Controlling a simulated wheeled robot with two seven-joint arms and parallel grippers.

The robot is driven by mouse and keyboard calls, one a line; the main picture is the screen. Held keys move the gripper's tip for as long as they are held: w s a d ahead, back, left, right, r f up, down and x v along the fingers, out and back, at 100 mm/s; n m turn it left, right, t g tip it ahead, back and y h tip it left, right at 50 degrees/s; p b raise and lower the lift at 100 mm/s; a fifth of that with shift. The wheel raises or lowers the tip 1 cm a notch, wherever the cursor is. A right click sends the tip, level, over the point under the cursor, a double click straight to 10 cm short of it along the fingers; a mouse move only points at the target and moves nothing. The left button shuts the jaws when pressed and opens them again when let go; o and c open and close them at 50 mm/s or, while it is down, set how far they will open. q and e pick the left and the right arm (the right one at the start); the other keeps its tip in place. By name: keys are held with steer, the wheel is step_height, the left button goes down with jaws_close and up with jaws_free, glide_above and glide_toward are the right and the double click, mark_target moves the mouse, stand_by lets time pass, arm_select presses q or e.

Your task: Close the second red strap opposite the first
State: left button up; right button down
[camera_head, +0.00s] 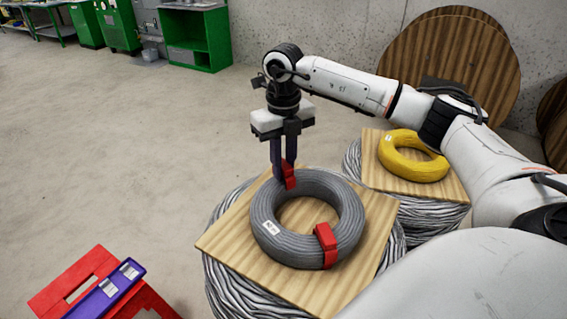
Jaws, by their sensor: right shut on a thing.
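A coil of grey cable (268,238) lies flat on a square wooden board (322,292). One red strap (326,244) sits around the near right side of the coil. A second red strap (289,174) is at the far side of the coil, between the fingers of my right gripper (283,176). The right gripper points straight down and is shut on this strap. The fingers partly hide the strap, so I cannot tell whether it is fully around the coil. My left gripper is not in view.
The board rests on a large grey cable bundle (232,287). A yellow coil (402,165) lies on another board behind right. A red stool (70,285) with a purple object (104,294) stands at lower left. Wooden reels (450,60) lean on the wall. Floor at left is clear.

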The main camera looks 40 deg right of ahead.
steer(key=shift+f, duration=0.2)
steer(key=shift+r, duration=0.2)
steer(key=shift+r+p, duration=0.4)
steer(key=shift+p, duration=0.1)
steer(key=shift+f, duration=0.4)
stand_by(1.2)
steer(key=c, duration=1.9)
jaws_free()
steer(key=shift+c, duration=0.2)
steer(key=shift+o, duration=0.2)
steer(key=o, duration=0.5)
